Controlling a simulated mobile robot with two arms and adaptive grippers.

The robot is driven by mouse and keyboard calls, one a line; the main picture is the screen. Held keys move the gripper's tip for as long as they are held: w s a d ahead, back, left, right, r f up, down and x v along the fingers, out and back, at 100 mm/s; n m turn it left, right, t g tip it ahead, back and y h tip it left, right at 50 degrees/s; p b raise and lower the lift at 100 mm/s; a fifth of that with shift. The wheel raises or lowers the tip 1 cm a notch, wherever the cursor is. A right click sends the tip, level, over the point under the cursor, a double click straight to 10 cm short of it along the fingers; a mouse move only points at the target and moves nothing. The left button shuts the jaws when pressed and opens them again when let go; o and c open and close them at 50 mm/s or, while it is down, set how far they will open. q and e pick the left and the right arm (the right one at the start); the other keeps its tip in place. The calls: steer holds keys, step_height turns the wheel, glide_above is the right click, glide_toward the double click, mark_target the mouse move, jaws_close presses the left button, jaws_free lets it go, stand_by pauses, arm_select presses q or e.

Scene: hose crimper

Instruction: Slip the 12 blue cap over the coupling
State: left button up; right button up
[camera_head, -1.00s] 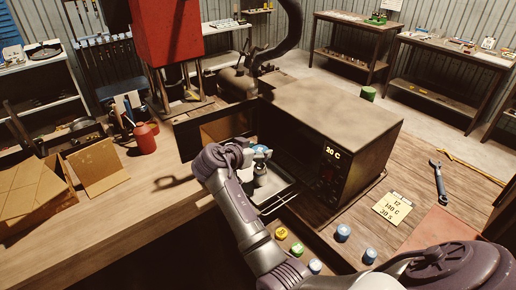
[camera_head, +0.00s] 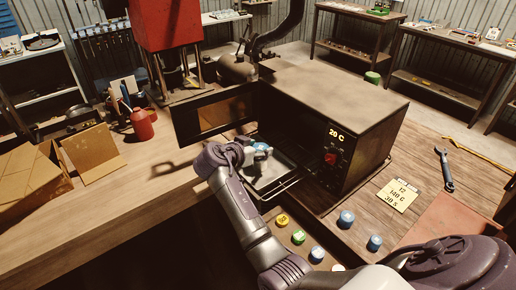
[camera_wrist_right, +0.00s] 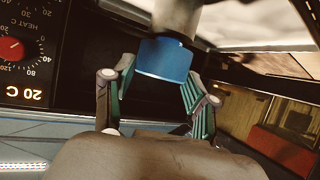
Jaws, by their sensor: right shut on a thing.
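My right gripper (camera_head: 262,152) reaches into the open oven's front, above its pulled-out tray (camera_head: 280,185). In the right wrist view the gripper's (camera_wrist_right: 158,80) teal-padded fingers are shut on the blue cap (camera_wrist_right: 163,58). The cap also shows as a small blue patch in the head view (camera_head: 261,146). A pale cylinder, seemingly the coupling (camera_wrist_right: 175,18), lines up with the cap and meets its edge in the upside-down wrist view. How far the cap covers it cannot be told. The number on the cap is not readable. My left gripper is not in view.
The oven (camera_head: 335,110) reads 20 C and its door (camera_head: 213,113) stands open. Several loose caps lie in front, including a yellow one (camera_head: 282,220) and a blue one (camera_head: 346,218). A note (camera_head: 398,195) and wrench (camera_head: 446,177) lie at right. A red can (camera_head: 142,125) stands left.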

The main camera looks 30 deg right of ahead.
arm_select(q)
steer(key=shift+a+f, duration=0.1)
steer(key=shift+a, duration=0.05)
arm_select(e)
steer(key=shift+f, duration=0.15)
steer(key=o, duration=0.8)
steer(key=shift+o, duration=0.2)
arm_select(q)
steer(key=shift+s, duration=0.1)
arm_select(e)
step_height(320, 180, up, 10)
stand_by(0.4)
